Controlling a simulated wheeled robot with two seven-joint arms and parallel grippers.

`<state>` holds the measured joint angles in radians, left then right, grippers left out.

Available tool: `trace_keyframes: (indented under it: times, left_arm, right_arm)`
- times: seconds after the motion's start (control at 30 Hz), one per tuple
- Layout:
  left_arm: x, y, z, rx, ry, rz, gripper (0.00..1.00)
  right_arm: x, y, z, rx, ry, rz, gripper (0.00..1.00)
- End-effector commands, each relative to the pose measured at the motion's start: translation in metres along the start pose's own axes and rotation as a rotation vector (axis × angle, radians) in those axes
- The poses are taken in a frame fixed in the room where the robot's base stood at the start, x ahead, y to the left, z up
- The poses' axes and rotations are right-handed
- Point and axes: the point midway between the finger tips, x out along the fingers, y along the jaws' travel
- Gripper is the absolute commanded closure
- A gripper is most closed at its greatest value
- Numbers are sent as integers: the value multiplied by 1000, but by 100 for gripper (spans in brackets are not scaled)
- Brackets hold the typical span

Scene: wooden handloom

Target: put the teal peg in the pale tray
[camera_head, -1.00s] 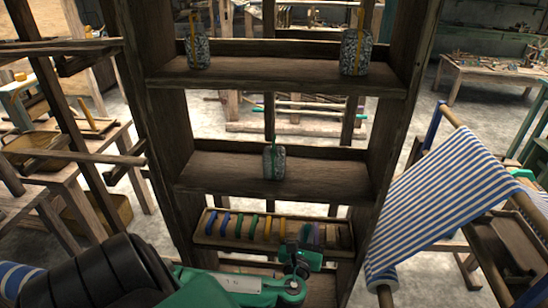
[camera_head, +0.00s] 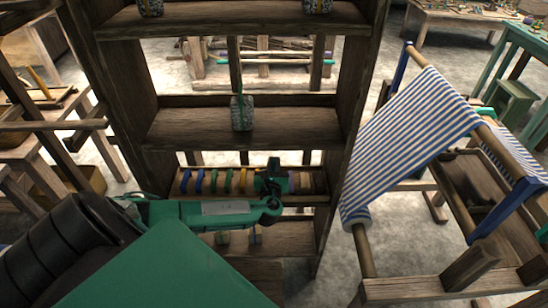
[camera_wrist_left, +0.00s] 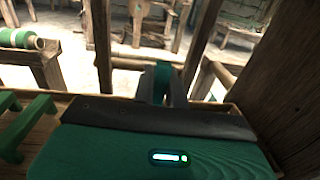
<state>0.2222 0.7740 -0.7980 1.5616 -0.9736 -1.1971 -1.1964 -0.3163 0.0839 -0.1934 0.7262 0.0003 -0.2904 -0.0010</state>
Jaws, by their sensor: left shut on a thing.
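My left gripper (camera_head: 272,172) is over the wooden rack of coloured pieces on a lower shelf and covers part of it. In the left wrist view its fingers (camera_wrist_left: 162,92) are shut on a teal piece, the teal peg (camera_wrist_left: 162,76), which shows between the fingertips. In the head view the peg cannot be told apart from the green gripper. I cannot make out a pale tray in either view. My right gripper is not in view.
The wooden rack (camera_head: 180,193) holds blue, green, yellow and brown pieces. Dark shelf uprights (camera_head: 345,150) stand either side. A speckled jar (camera_head: 242,114) sits on the shelf above. A striped cloth (camera_head: 415,135) on a wooden frame stands to the right.

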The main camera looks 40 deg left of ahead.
Motion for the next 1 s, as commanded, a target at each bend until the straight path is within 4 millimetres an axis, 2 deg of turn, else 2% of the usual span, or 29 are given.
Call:
trace_keyframes:
  times: [0.1, 0.23, 0.67, 0.7, 0.77, 1.0]
  left_arm:
    - [16, 0, -7, 1, -1, 2, 100]
    - [25, 0, -18, 1, 0, 2, 100]
    - [27, 0, -25, 0, 1, 1, 100]
    - [27, 0, -23, 0, 0, 1, 79]
    - [27, 0, -23, 0, 0, 1, 67]
    - [27, 0, -23, 0, 0, 1, 65]
  right_arm:
    - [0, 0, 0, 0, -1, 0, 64]
    - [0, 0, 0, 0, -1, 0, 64]
    - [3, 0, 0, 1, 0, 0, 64]
    - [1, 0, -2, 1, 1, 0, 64]
    - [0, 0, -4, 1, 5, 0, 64]
    - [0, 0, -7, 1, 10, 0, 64]
